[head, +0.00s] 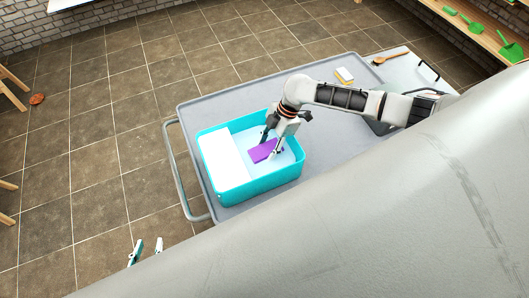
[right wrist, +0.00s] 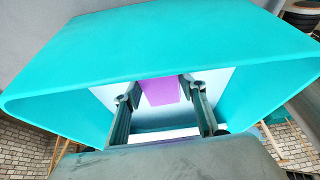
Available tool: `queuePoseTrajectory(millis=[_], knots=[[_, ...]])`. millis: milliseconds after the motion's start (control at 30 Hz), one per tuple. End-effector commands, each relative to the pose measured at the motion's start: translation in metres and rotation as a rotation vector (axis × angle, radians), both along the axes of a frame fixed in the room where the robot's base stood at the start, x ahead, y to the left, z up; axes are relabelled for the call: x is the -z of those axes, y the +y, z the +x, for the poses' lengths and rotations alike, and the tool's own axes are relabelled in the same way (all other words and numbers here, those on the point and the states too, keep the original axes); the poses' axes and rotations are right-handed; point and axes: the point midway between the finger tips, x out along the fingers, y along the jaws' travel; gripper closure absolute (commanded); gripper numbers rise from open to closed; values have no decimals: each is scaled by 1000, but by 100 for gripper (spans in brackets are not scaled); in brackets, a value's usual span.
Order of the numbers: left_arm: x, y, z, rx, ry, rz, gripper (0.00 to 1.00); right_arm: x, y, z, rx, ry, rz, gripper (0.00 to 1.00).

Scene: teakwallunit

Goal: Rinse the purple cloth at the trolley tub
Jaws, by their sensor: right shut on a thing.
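The purple cloth (head: 262,151) lies flat in the right part of the turquoise tub (head: 250,192), over a pale blue-white surface. My right gripper (head: 271,146) reaches down into the tub and is shut on the cloth, with a finger on either side of it. In the right wrist view the cloth (right wrist: 160,91) shows between the two fingers, framed by the tub's turquoise walls (right wrist: 170,45). The cloth's gripped part is partly hidden. My left gripper (head: 148,247) is empty and open over the floor, left of the trolley (head: 320,95).
A white panel (head: 221,160) fills the tub's left part. A yellow-and-white sponge (head: 344,76) and a wooden brush (head: 391,56) lie at the trolley's far side. The trolley's handle rail (head: 178,165) is on the left. Green scoops (head: 497,50) sit on a shelf at far right.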

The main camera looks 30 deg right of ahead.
Motion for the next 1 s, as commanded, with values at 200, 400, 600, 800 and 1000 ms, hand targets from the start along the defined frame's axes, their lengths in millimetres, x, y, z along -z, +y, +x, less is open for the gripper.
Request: queuePoseTrajectory(millis=[200, 400, 600, 800, 1000], knots=[[-1, 0, 0, 0, -1, 0, 70, 0, -9, 0, 0, 0, 0, 76], [-1, 0, 0, 0, -1, 0, 70, 0, -9, 0, 0, 0, 0, 76], [-6, 0, 1, 0, -2, 1, 70, -5, -9, 0, 0, -1, 0, 76], [-22, 0, 3, 0, -8, 0, 70, -19, -9, 1, 0, -1, 0, 76], [-37, 0, 4, 0, -11, 1, 70, -32, -9, 0, 0, 0, 0, 76]])
